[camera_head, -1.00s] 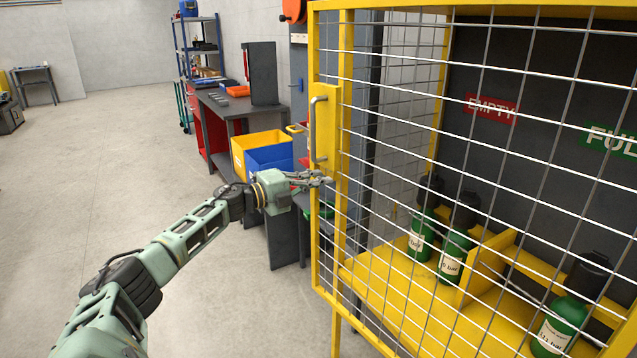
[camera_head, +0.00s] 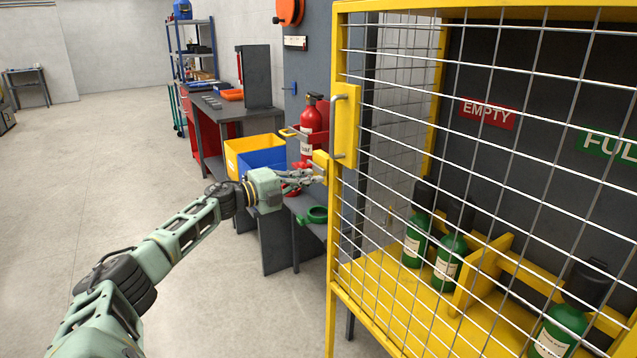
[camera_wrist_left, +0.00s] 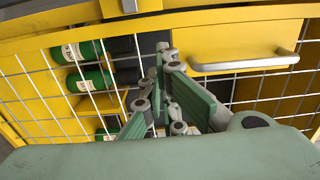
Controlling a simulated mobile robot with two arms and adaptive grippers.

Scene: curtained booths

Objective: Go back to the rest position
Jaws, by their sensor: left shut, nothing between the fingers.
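My left gripper (camera_head: 312,178) is shut and empty at the end of my extended arm. In the head view its fingertips lie just left of and below the grey bar handle (camera_head: 339,126) on the yellow mesh door (camera_head: 345,165). In the left wrist view the fingers (camera_wrist_left: 164,62) point at the door, with the handle (camera_wrist_left: 245,66) to their right, outside the fingers. Whether a fingertip touches the door frame I cannot tell. My right gripper is not in view.
Green bottles (camera_head: 414,248) stand inside the yellow cage behind the mesh. A red extinguisher (camera_head: 309,120), a yellow bin (camera_head: 243,152), a blue bin (camera_head: 264,159) and a dark workbench (camera_head: 225,106) are beyond the gripper. The floor (camera_head: 95,165) at left is clear.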

